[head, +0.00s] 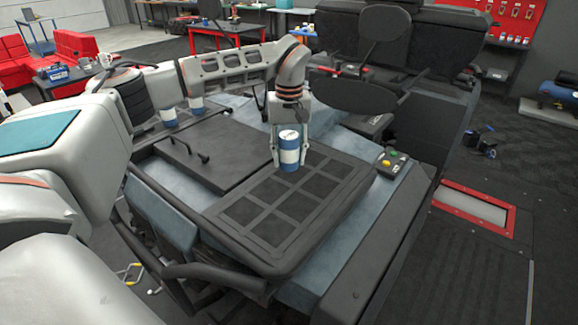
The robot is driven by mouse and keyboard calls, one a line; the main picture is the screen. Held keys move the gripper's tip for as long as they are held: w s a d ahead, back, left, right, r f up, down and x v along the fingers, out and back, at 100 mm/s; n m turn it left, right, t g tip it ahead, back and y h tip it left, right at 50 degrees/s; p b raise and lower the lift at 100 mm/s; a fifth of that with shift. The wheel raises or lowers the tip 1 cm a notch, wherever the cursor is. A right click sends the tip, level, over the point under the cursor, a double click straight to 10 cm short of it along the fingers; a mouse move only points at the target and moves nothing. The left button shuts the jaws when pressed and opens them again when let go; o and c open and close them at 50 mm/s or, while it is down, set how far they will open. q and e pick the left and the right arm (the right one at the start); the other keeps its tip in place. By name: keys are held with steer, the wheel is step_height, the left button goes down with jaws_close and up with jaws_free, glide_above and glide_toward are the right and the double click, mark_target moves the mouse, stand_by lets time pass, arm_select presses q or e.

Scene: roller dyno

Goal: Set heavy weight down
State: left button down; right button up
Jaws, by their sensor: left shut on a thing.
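A blue and white cylinder (289,152), which looks like the weight, is upright between the fingers of my left gripper (290,158). The gripper points down and is shut on it. The cylinder is over the back part of a dark panel with square pads (263,212). I cannot tell whether its base touches the panel. Two similar blue and white cylinders, one (168,116) and another (196,104), stand at the back left of the same bench. My right gripper is not in view.
A dark flat lid with a handle (203,156) lies left of the padded panel. A small control box with buttons (391,163) sits at the right edge. A black seat or screen-like panel (352,96) stands behind. A raised dark rail (215,278) runs along the front.

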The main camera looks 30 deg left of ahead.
mark_target(289, 136)
arm_select(q)
steer(key=shift+f, duration=1.75)
steer(key=shift+f, duration=0.15)
steer(key=c, duration=1.3)
jaws_free()
step_height(289, 136, up, 12)
steer(key=shift+r, duration=0.1)
